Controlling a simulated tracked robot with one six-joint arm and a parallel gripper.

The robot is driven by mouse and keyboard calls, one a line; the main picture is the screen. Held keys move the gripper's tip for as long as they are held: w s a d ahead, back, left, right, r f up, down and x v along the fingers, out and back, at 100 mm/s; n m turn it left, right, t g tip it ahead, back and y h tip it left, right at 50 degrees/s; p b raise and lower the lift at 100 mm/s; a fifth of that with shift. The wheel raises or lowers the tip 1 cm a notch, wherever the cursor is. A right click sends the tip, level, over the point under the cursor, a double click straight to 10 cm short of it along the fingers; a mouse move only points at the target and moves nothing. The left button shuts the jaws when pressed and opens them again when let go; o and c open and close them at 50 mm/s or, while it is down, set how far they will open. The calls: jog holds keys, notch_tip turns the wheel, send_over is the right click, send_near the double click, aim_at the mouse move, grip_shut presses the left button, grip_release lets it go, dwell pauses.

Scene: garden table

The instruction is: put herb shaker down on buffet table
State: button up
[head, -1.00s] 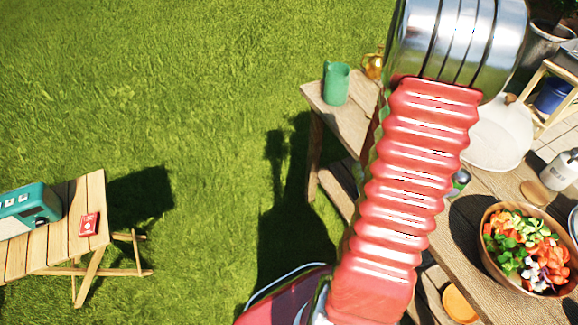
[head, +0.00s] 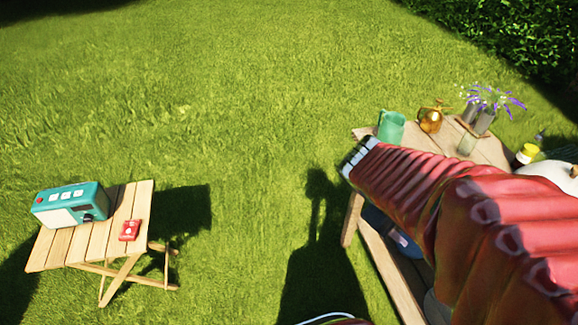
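The wooden buffet table (head: 489,149) stands at the right, largely covered by my red ribbed arm. My arm reaches across it from the lower right, and a silver ringed part shows at its upper left end. My gripper is not in view, so I cannot see what it holds. I cannot make out a herb shaker with certainty. A small bottle with a yellow cap (head: 527,153) stands on the table at the right, but I cannot tell what it is.
A green container (head: 391,127), a golden pot (head: 430,120) and a vase with purple flowers (head: 484,121) stand at the table's far end. A folding table (head: 62,245) at the left bears a teal radio (head: 70,204) and a red packet (head: 130,230). Grass lies open between.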

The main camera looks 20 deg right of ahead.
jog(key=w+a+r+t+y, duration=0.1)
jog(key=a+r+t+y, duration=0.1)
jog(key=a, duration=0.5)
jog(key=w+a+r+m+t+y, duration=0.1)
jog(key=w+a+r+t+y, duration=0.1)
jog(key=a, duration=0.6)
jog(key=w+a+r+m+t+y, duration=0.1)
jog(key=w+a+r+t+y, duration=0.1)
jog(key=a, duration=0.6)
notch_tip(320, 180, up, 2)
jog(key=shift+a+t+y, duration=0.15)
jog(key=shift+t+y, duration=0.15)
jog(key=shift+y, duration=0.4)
